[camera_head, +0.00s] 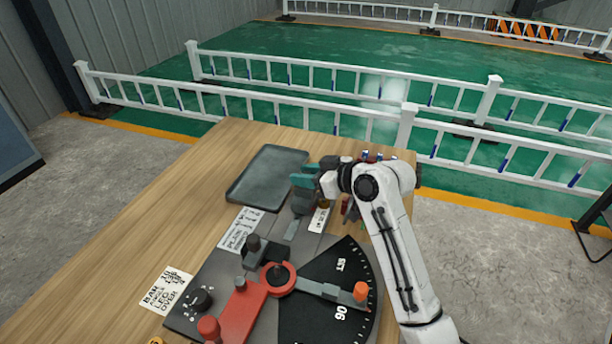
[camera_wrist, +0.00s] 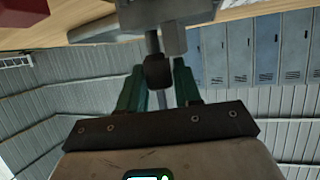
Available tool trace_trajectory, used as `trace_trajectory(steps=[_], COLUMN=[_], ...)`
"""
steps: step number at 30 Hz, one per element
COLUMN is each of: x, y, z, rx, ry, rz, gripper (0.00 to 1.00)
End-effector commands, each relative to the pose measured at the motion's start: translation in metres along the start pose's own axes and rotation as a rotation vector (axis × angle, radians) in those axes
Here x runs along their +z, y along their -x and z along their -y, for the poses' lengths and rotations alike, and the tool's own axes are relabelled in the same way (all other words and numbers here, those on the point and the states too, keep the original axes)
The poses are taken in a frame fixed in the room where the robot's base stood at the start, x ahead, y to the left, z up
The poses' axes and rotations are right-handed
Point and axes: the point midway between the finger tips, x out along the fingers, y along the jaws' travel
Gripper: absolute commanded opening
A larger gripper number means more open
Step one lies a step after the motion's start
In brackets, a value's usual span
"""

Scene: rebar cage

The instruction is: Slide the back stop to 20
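The back stop (camera_head: 304,204) is a grey block on the bender's rail, near the far end of the machine. My gripper (camera_head: 305,177) is right at it, its teal fingers level and pointing left. In the wrist view, which is upside down, a dark knob (camera_wrist: 158,72) on a short stem comes from the grey block (camera_wrist: 165,14). The knob is between my two fingers (camera_wrist: 160,88), close to both. I cannot tell whether they press on it. A small white label (camera_head: 319,219) lies beside the rail; its marks are too small to read, and my gripper hides part of the stop.
A grey tray (camera_head: 267,178) lies left of the stop. The red bending arm (camera_head: 240,312) and black angle dial (camera_head: 335,312) are nearer. Handwritten cards (camera_head: 240,229) lie on the wooden table (camera_head: 150,240). Small colored items (camera_head: 372,156) are behind my arm. The table's left side is free.

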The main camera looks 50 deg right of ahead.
Motion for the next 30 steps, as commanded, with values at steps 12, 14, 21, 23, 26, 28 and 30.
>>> trace_trajectory(steps=[12, 14, 21, 23, 26, 28, 30], x=[0.000, 0.000, 0.000, 0.001, 0.000, 0.001, 0.000], y=[0.001, 0.003, 0.036, 0.048, 0.067, 0.079, 0.090], z=[0.000, 0.000, 0.000, 0.000, 0.000, 0.000, 0.000], rx=[0.000, 0.000, 0.003, 0.002, 0.002, 0.002, 0.001], ry=[0.000, 0.000, -0.001, -0.001, 0.000, 0.000, 0.000], rz=[0.000, 0.000, -0.004, -0.003, -0.003, -0.002, -0.002], gripper=[0.52, 0.52, 0.52, 0.52, 0.52, 0.52, 0.52])
